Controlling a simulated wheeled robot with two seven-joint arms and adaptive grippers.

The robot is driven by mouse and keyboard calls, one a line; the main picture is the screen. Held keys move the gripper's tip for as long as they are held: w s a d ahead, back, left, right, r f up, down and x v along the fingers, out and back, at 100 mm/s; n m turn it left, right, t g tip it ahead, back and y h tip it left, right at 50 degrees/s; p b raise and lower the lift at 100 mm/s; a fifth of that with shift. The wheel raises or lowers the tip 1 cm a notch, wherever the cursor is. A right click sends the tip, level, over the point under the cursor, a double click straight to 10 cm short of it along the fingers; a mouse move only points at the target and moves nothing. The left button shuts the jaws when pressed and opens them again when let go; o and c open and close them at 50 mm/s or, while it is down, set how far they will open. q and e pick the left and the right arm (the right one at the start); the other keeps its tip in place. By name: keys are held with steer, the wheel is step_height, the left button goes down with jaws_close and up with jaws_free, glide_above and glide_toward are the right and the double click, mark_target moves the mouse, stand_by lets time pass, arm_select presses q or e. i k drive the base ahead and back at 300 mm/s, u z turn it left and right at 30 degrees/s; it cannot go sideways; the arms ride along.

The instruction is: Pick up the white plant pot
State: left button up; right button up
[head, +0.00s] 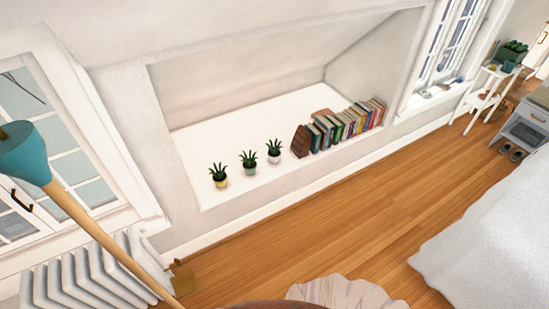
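The white plant pot (274,159) holds a small spiky green plant. It stands upright on the white ledge of the wall recess (222,138), near the ledge's front edge. It is the rightmost of a row of three small potted plants. A teal pot (249,170) is to its left, and a yellow pot (221,182) is farther left. Neither of my grippers shows in the head view.
A row of books (338,127) with a brown bookend (301,141) stands just right of the white pot. A teal lamp on a wooden pole (90,226) and a white radiator (90,278) are at left. Bare wood floor (270,235) lies below the recess; a bed (490,245) is at right.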

mark_target(273, 153)
steer(key=z, duration=0.95)
steer(key=i, duration=2.55)
steer(key=u, duration=3)
